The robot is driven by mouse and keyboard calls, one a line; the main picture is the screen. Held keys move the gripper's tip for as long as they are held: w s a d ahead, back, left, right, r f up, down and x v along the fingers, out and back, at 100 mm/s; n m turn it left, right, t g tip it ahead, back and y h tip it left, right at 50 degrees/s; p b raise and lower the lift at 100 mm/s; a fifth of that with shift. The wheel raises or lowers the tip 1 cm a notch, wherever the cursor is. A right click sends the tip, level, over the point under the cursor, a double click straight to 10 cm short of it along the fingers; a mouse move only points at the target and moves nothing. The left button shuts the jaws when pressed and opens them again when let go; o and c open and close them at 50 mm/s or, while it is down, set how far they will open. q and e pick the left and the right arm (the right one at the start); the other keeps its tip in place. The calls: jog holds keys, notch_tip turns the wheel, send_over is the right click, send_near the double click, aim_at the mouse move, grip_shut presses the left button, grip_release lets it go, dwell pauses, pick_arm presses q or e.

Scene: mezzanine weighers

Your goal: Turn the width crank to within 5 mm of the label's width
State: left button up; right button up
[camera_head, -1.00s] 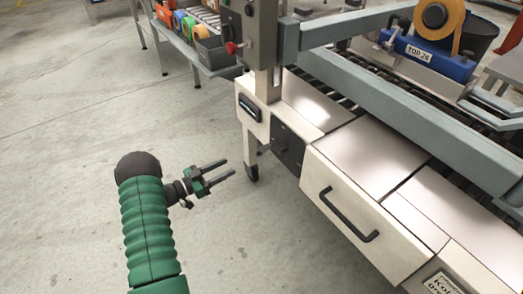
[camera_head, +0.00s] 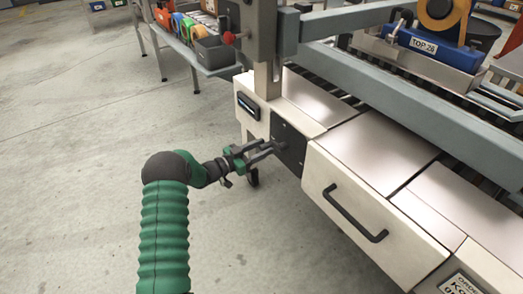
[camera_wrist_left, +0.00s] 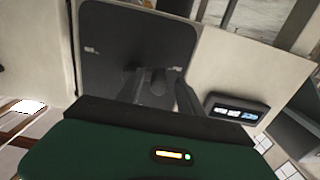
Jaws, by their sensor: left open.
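The width crank shows only as a small dark knob (camera_wrist_left: 158,80) in front of a black plate in the left wrist view. The black plate (camera_head: 291,152) is on the side of the cream machine, and it fills the upper middle of the left wrist view (camera_wrist_left: 115,45). My left gripper (camera_head: 270,149) is open at the plate, its fingers pointing at it. In the left wrist view the knob appears between the fingers; I cannot tell whether they touch it. A small display (camera_head: 248,106) sits left of the plate; its lit digits (camera_wrist_left: 237,113) are too small to read. My right gripper is out of view.
A drawer front with a black handle (camera_head: 354,214) is right of the plate. A side table with coloured rolls (camera_head: 182,25) stands behind. The floor at left is clear.

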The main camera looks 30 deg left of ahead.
aim_at(262, 146)
pick_arm(q)
grip_shut()
jog(key=shift+r+m, duration=0.15)
jog(key=shift+m, duration=0.15)
jog(key=m+p, duration=0.1)
jog(key=r+m+p, duration=0.1)
jog(key=m, duration=0.1)
jog(key=shift+r, duration=0.3)
jog(key=m, duration=0.1)
jog(key=r+m+p, duration=0.1)
jog(key=m, duration=0.1)
jog(key=m+p, duration=0.1)
jog(key=shift+s+d+r+m, duration=0.1)
jog(key=shift+d+r+m, duration=0.05)
jog(key=shift+r+m, duration=0.25)
jog(key=shift+s+d+r+m, duration=0.2)
jog(key=shift+d+r+m, duration=0.25)
jog(key=shift+m, duration=1.15)
jog(key=shift+s+d+r+m, duration=0.25)
jog(key=shift+d+m, duration=0.35)
jog(key=shift+m, duration=1)
jog(key=shift+s+d+r+m, duration=0.25)
jog(key=shift+d+m, duration=0.25)
jog(key=shift+m, duration=1.1)
